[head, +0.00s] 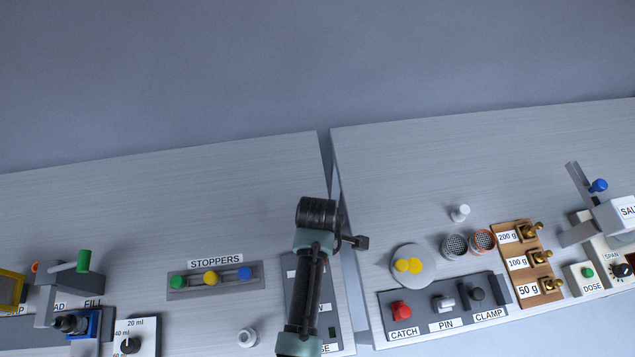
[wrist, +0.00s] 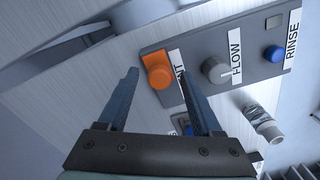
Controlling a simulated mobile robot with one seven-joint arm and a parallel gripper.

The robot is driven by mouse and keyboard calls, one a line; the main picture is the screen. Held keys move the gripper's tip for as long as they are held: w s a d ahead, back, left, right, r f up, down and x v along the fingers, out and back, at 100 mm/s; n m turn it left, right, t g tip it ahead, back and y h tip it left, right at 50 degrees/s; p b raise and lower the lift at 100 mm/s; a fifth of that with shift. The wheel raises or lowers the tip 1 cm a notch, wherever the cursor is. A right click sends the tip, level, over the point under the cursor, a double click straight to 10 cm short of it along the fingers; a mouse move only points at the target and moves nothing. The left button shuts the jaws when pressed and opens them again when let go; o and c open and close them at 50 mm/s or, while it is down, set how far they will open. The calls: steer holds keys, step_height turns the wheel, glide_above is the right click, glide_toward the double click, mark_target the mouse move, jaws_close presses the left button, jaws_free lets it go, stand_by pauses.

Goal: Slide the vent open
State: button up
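The vent's orange knob (wrist: 157,70) sits at the left end of a dark grey panel (wrist: 205,52) in the wrist view. Its label is partly covered, with only the last letters showing. My gripper (wrist: 160,76) is open, one finger to the left of the knob and one to the right over the label. There is a gap between the left finger and the knob; I cannot tell whether the right finger touches anything. In the head view my arm covers much of this panel (head: 291,268), and the knob is hidden.
The FLOW knob (wrist: 215,69) and blue RINSE button (wrist: 273,54) are on the same panel. A small cylinder (wrist: 263,123) lies near it. The STOPPERS tray (head: 190,291) is to the left in the head view. A gap separates this table from the right one with the CATCH panel (head: 425,322).

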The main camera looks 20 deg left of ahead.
jaws_close()
stand_by(1.3)
